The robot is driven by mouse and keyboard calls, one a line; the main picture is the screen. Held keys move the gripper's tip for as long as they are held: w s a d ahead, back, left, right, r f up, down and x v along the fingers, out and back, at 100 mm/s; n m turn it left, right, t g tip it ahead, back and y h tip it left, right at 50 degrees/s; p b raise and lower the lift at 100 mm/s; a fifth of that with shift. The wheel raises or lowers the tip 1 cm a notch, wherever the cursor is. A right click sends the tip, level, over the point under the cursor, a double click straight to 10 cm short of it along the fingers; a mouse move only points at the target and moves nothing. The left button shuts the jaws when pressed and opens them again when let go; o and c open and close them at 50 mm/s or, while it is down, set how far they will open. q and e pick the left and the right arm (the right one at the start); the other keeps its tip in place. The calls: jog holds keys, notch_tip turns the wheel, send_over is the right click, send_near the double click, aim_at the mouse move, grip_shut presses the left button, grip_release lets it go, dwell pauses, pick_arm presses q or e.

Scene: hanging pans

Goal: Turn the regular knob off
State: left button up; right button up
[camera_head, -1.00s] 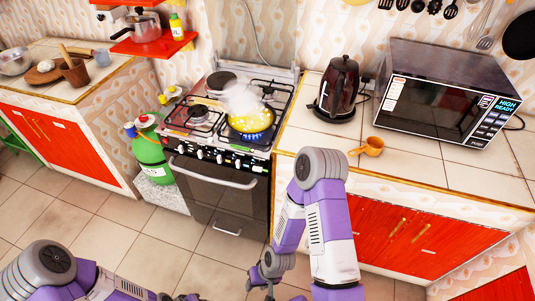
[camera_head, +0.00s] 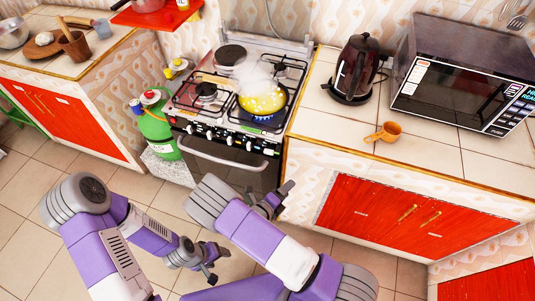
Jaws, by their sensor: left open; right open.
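The gas stove (camera_head: 222,152) stands left of the right counter, with a row of several knobs (camera_head: 229,141) along its front panel. I cannot tell which is the regular knob. A pan of yellow food (camera_head: 262,101) sits on the front right burner, with blue flame under it and steam above. My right gripper (camera_head: 284,196) is open and empty, low in front of the stove's right side, below the knobs and apart from them. My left gripper (camera_head: 212,266) is open and empty, lower and further left, over the floor.
A green gas cylinder (camera_head: 157,135) stands left of the stove. The right counter (camera_head: 335,117) holds a dark kettle (camera_head: 355,68), a small orange-brown cup (camera_head: 384,132) and a microwave (camera_head: 465,85). Red cabinet doors (camera_head: 395,220) are below. The tiled floor (camera_head: 60,225) is open at left.

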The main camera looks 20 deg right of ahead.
aim_at(270, 150)
jog(key=w+a+r+n+t+y, duration=0.2)
jog(key=w+a+r+n+t, duration=0.4)
jog(key=w+a+n+t, duration=0.1)
jog(key=b+x, duration=0.1)
jog(key=x, duration=0.6)
jog(key=shift+f, duration=0.25)
jog(key=shift+a, duration=0.1)
jog(key=shift+c, duration=0.4)
jog(key=c, duration=1)
